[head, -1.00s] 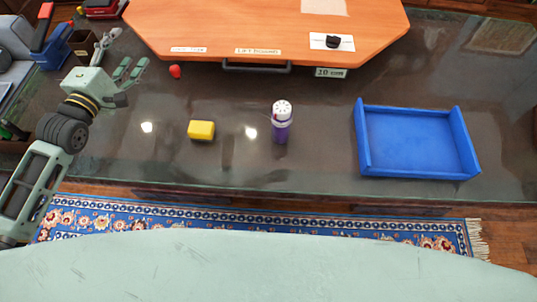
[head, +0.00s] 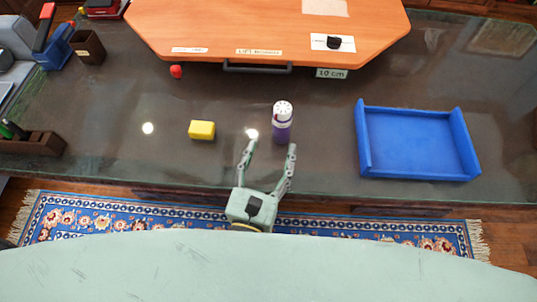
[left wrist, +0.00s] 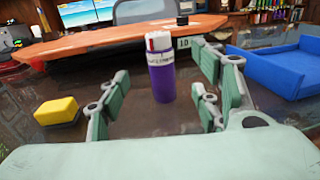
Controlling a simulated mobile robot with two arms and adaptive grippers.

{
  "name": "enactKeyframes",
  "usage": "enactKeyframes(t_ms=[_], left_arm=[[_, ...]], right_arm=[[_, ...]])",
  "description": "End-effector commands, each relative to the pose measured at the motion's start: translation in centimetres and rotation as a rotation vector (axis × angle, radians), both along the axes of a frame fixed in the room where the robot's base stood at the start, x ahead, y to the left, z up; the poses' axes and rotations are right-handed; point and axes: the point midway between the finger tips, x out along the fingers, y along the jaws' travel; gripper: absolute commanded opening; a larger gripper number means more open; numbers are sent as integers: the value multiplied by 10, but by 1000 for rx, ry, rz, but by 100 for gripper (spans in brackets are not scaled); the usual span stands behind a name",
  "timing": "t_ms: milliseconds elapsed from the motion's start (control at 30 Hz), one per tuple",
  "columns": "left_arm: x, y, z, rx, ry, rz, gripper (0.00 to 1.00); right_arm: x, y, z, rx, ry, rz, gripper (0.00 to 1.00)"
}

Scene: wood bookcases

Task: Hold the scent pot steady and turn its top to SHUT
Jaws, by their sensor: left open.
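The scent pot (head: 282,125) stands upright on the dark glass desk, with a purple body and a white perforated top (head: 283,109). My left gripper (head: 268,148) is open just in front of the pot, on the near side, its fingers pointing towards it. In the left wrist view the pot (left wrist: 161,80) stands beyond and between the two spread fingers, and they do not appear to touch it. A label and a small red mark show near its top there, too small to read. My right gripper is not in view.
A yellow block (head: 202,130) lies left of the pot. A blue open tray (head: 415,174) sits to the right. An orange board (head: 265,30) with a handle lies behind, and a small red object (head: 176,71) lies near its edge. Bare desk surrounds the pot.

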Motion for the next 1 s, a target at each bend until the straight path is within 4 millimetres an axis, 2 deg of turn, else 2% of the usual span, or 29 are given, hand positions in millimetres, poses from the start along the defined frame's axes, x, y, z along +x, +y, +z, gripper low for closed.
enactKeyframes(t_ms=[167, 400, 600, 800, 1000], left_arm=[[22, -5, 1, -4, -2, 3, 59], [69, -14, 1, -3, -4, 1, 59], [99, -20, 1, 0, -3, 0, 59], [113, -23, 0, 1, -2, -2, 59], [115, -24, 0, 1, -2, -2, 59]], right_arm=[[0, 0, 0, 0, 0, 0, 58], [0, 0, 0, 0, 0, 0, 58], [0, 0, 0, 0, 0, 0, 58], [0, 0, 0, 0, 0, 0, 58], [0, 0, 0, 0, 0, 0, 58]])
